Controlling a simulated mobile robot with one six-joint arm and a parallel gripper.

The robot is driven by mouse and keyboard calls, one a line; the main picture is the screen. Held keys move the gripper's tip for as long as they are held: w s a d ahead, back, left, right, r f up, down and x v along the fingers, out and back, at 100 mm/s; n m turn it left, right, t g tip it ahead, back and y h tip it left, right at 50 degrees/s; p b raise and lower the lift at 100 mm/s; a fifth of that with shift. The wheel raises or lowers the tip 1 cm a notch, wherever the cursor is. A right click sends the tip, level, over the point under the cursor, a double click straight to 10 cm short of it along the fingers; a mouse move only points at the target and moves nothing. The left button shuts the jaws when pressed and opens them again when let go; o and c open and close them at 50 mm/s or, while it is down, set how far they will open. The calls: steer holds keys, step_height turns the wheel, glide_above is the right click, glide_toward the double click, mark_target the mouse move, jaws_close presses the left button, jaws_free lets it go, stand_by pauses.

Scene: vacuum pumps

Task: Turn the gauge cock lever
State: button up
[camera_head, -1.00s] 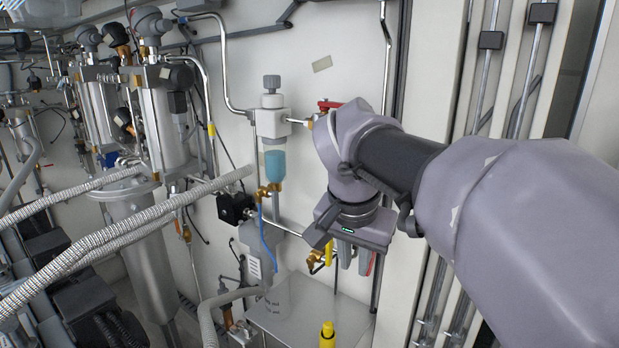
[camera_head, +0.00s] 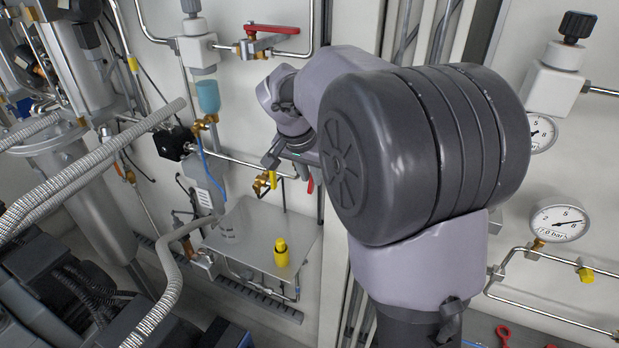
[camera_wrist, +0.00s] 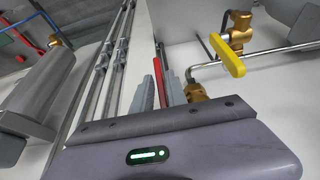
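My gripper (camera_head: 303,178) is at the wall, right of a brass valve with a yellow lever (camera_head: 261,183). In the wrist view, two grey fingers of my gripper (camera_wrist: 160,92) stand a little apart. A slim red lever (camera_wrist: 157,75) shows in the gap between them; I cannot tell whether they touch it. A brass fitting (camera_wrist: 196,92) on a bent pipe is beside the fingers, partly hidden by the gripper body. The yellow lever (camera_wrist: 228,56) is to the right and clear of the fingers. Nothing shows which lever is the gauge cock's.
Another red lever (camera_head: 272,29) is on a pipe higher up. A yellow-capped object (camera_head: 281,252) stands on a metal shelf (camera_head: 245,232) below. Gauges (camera_head: 560,222) and pipes are at the right. Ribbed hoses (camera_head: 95,170) crowd the left. My arm hides the middle of the wall.

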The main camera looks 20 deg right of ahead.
steer(key=shift+x, duration=0.8)
jaws_close()
stand_by(0.9)
